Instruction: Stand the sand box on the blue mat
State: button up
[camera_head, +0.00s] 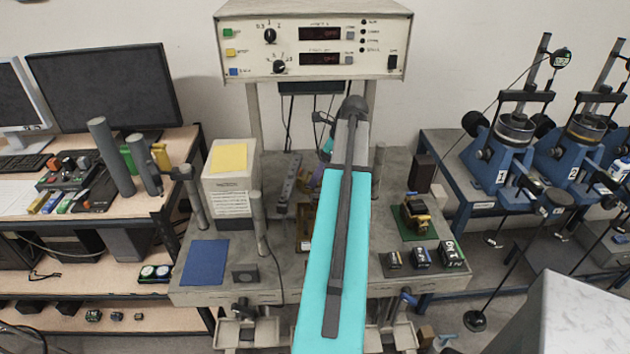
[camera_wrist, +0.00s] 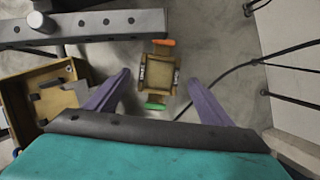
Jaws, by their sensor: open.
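A small sand-coloured box (camera_wrist: 160,74) with brown edges and dark sides lies in the middle of the wrist view; I take it for the sand box. An orange piece (camera_wrist: 163,42) and a green piece (camera_wrist: 155,106) stick out at its two ends. My gripper (camera_wrist: 160,78) is open, its purple fingers on either side of the box with gaps between. Whether the fingertips are level with it I cannot tell. In the head view my arm hides this box. The blue mat (camera_head: 205,262) lies bare at the bench's front left.
A brown tray (camera_wrist: 40,88) with grey parts and a perforated grey bar (camera_wrist: 95,25) lie near the box. A green mat (camera_head: 420,232) and several small boxes (camera_head: 422,258) are at right.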

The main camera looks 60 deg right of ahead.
dwell(0.3)
jog(key=shift+p+x, duration=1)
jog(key=shift+x, duration=0.45)
jog(key=shift+p+x, duration=0.3)
jog(key=shift+x, duration=0.85)
jog(key=shift+a, duration=0.1)
jog(key=shift+c, duration=0.3)
grip_shut()
jog(key=shift+r, duration=0.2)
